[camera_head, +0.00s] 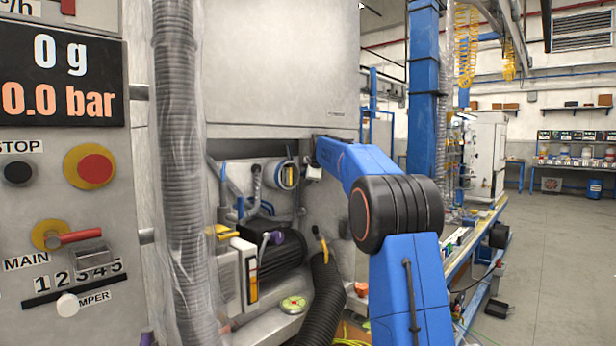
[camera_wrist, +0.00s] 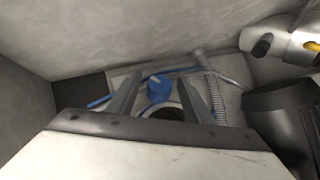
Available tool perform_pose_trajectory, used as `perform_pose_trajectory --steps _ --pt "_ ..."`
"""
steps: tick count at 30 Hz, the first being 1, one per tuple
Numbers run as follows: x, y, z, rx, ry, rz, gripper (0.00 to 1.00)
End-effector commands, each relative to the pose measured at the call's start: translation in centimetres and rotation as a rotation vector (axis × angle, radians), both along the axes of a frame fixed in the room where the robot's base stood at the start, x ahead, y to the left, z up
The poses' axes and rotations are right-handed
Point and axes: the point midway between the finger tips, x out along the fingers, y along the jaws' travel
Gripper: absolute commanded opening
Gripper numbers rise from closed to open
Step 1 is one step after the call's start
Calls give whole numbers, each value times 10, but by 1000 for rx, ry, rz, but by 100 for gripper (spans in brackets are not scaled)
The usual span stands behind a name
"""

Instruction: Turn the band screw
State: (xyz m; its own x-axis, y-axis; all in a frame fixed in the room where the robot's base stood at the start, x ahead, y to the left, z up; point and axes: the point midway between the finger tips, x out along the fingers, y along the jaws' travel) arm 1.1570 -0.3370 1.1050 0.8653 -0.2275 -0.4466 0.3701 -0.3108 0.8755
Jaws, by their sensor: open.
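I cannot single out the band screw for certain. In the wrist view my gripper (camera_wrist: 157,76) shows as two grey fingers spread apart, with nothing held between them. A round blue part (camera_wrist: 158,89) appears beyond and between the fingers, apart from them as far as I can tell. A dark round opening with a pale rim (camera_wrist: 163,110) lies just below it, partly hidden by my gripper's body. In the head view my arm reaches to the upper right of the open machine bay, and my fingers are hidden there. A yellow-handled part (camera_head: 320,243) sits at the top of a black hose (camera_head: 326,295).
A round metal housing (camera_head: 284,174), a dark motor (camera_head: 270,262) and a white box (camera_head: 238,275) crowd the bay. A wrapped grey hose (camera_head: 178,170) and control panel (camera_head: 65,190) stand at left. In the wrist view, a ribbed hose (camera_wrist: 216,98) and walls leave little room.

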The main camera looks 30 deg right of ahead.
Motion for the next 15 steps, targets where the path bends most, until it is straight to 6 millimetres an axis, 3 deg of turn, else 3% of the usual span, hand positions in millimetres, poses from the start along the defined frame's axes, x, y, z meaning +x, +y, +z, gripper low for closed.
perform_pose_trajectory --steps 5,15 --pt "-10 3 6 0 -1 0 46" --pt "-51 13 26 0 -1 0 46"
